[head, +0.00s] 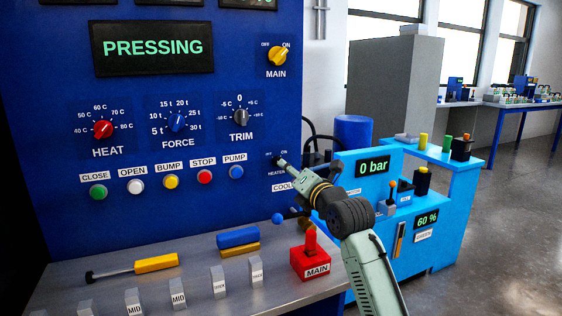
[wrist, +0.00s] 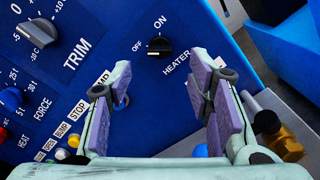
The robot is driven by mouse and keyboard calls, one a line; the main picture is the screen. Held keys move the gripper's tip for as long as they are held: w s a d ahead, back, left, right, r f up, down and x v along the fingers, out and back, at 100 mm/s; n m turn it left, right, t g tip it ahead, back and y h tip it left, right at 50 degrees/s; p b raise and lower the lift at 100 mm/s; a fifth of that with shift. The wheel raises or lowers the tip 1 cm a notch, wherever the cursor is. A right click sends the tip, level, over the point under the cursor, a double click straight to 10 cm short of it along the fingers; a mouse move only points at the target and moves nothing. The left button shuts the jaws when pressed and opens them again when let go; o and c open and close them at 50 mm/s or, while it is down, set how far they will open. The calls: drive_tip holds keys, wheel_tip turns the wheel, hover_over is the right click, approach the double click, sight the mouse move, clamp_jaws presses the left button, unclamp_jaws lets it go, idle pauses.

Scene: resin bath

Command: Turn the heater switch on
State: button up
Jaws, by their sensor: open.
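The heater switch (wrist: 159,47) is a small black rotary knob on the blue panel, with OFF and ON labels around it and a HEATER label beside it. I cannot tell clearly which label it points to. In the head view it shows as a small dark spot (head: 275,160) at the panel's right side, partly covered by my gripper (head: 283,164). In the wrist view my gripper (wrist: 162,74) is open and empty. The knob appears beyond the gap between the fingertips, and no finger visibly touches it.
The yellow MAIN knob (head: 278,55) is above, and the TRIM knob (head: 239,117) and PUMP button (head: 236,171) are to the left. A red MAIN lever (head: 311,262) stands on the grey bench below. A light blue unit (head: 350,180) stands close on the right.

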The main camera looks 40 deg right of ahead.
drive_tip(key=p+x, duration=0.1)
drive_tip(key=x, duration=0.6)
drive_tip(key=shift+p, duration=0.3)
drive_tip(key=shift+a, duration=0.1)
drive_tip(key=shift+c, duration=0.6)
clamp_jaws()
